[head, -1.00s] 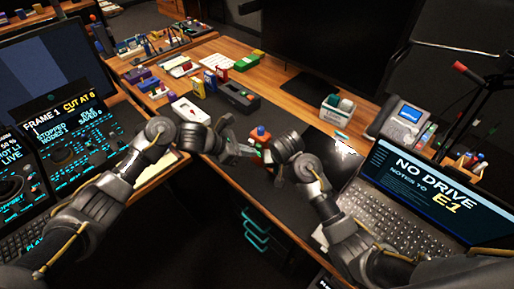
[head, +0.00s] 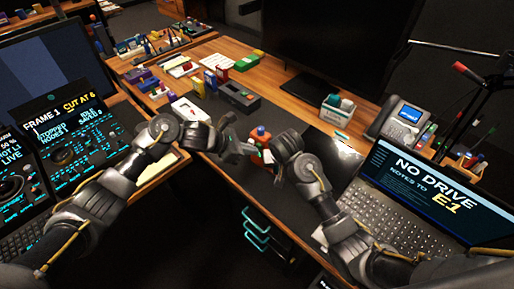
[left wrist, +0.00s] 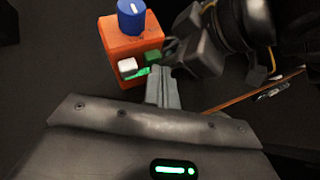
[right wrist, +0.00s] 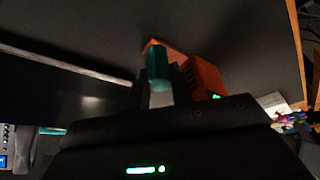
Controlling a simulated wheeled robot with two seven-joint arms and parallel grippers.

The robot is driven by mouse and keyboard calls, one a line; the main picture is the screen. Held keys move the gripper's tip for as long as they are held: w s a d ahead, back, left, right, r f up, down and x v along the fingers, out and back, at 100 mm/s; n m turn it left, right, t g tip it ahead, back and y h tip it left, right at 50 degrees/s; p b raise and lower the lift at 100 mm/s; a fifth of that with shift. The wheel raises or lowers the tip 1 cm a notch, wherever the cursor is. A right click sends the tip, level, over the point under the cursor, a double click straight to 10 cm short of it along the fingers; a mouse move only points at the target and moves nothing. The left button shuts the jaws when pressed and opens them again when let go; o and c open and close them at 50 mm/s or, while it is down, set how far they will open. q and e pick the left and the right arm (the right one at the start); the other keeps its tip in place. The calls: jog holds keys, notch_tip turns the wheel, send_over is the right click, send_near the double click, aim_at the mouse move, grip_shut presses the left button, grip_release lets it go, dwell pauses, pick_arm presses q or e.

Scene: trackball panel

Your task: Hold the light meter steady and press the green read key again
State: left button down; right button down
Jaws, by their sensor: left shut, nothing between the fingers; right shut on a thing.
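The light meter (head: 260,134) is a small orange box with a blue knob (left wrist: 131,14) on top. In the left wrist view its face shows a white key (left wrist: 128,66) and a green key (left wrist: 152,56). My right gripper (head: 271,157) is shut on the meter from the right; the meter also shows beyond its fingers in the right wrist view (right wrist: 205,76). My left gripper (head: 249,150) is shut and empty. Its tips (left wrist: 161,72) are just below the green key in the left wrist view; I cannot tell whether they touch.
A dark desk mat lies under the meter. A laptop (head: 415,195) stands at the right, near a desk phone (head: 402,122). A dark grey device (head: 239,97) and a white one (head: 189,109) lie behind the left gripper. A control panel (head: 70,145) stands at the left.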

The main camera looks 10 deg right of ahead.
pick_arm(q)
jog(key=shift+s+a, duration=0.55)
jog(key=shift+a, duration=0.1)
jog(key=shift+s+a, duration=1.7)
jog(key=shift+a, duration=0.15)
jog(key=shift+r, duration=0.1)
jog(key=d+r+v, duration=0.1)
jog(key=r+v, duration=0.1)
jog(key=v, duration=0.7)
jog(key=shift+r, duration=0.15)
jog(key=shift+w+a, duration=0.1)
pick_arm(e)
jog(key=c, duration=1.1)
grip_release()
jog(key=shift+c, duration=0.2)
